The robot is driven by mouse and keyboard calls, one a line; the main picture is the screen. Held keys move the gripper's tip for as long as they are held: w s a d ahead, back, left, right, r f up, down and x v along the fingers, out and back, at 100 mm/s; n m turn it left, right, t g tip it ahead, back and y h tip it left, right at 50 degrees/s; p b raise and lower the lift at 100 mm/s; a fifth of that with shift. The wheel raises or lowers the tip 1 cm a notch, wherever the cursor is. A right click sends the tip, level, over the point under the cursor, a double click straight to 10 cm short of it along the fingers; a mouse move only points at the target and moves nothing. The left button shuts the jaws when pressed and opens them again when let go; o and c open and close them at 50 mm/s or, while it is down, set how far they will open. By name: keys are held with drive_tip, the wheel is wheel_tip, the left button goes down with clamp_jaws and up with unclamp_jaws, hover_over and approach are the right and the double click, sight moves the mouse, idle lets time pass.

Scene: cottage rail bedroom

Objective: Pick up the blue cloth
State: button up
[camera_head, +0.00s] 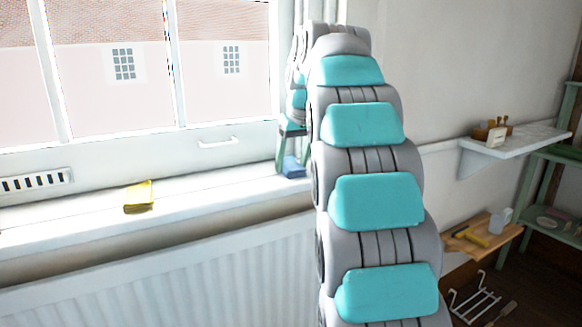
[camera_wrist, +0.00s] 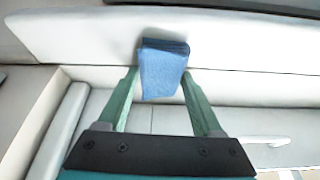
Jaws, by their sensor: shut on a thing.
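The blue cloth (camera_wrist: 162,70) is a folded piece between the two green fingers of my gripper (camera_wrist: 160,88) in the wrist view. My gripper is shut on it. In the head view the blue cloth (camera_head: 291,168) shows at the right end of the white windowsill, just below the fingers of my gripper (camera_head: 290,150). My own arm hides part of the sill there. Whether the cloth still touches the sill is hard to tell.
A yellow folded cloth or sponge (camera_head: 139,197) lies on the windowsill (camera_head: 60,226) to the left. A radiator (camera_head: 160,275) stands below. A white wall shelf (camera_head: 520,139) and a wooden shelf (camera_head: 482,236) with small items are at the right. The window is behind the sill.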

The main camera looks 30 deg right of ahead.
sight(289, 158)
drive_tip(key=c, duration=0.9)
drive_tip(key=shift+o, duration=0.2)
drive_tip(key=shift+r, duration=0.15)
drive_tip(key=shift+r, duration=1.55)
drive_tip(key=s+a+r+b, duration=0.1)
drive_tip(key=s+a, duration=0.3)
drive_tip(key=s, duration=1.1)
drive_tip(key=shift+s+a+r+b, duration=0.2)
drive_tip(key=shift+r+b, duration=0.1)
drive_tip(key=shift+b, duration=0.6)
drive_tip(key=o, duration=0.9)
drive_tip(key=c, duration=0.6)
drive_tip(key=shift+s, duration=0.1)
